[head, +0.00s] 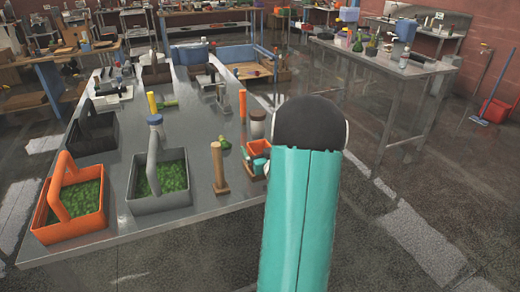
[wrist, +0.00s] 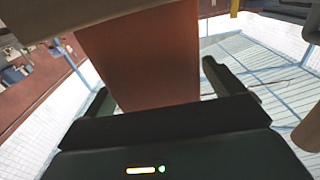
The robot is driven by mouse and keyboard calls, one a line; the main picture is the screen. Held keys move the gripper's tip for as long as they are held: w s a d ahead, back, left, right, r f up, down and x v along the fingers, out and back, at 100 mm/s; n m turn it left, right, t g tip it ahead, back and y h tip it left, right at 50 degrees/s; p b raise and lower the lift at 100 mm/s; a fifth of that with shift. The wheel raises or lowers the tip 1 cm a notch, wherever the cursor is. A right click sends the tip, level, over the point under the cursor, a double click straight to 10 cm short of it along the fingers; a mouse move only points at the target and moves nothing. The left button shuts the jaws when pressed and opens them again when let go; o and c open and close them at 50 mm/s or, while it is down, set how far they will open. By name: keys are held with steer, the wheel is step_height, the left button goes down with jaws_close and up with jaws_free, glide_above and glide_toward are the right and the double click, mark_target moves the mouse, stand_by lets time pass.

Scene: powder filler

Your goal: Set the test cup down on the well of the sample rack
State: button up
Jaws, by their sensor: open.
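In the wrist view, a wide orange-red surface (wrist: 140,50), likely the test cup, fills the space between the two dark fingers of my gripper (wrist: 157,82). The fingers stand apart, one on each side, with a visible gap at the right finger. In the head view, a small orange cup-like thing (head: 260,147) shows at the table's right edge, just left of my teal arm. Small teal and brown parts lie just below it; my arm hides much of this spot. I cannot make out the sample rack or its well clearly.
On the grey table (head: 190,120) stand an orange basket (head: 75,224) and a grey basket (head: 160,202) with green contents, and a black basket (head: 95,135). A wooden post (head: 218,165) and a brown-lidded jar (head: 257,125) stand near the orange thing. Another table (head: 385,62) is at the back right.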

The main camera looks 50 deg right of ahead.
steer(key=shift+s+a+f, duration=0.15)
steer(key=shift+s+f, duration=0.05)
steer(key=shift+f, duration=0.55)
steer(key=shift+s+a+f, duration=0.1)
steer(key=shift+s, duration=0.15)
steer(key=r+v, duration=0.1)
steer(key=v, duration=1.1)
steer(key=shift+s+a+r, duration=0.2)
steer(key=shift+s+r, duration=0.1)
steer(key=shift+r, duration=0.1)
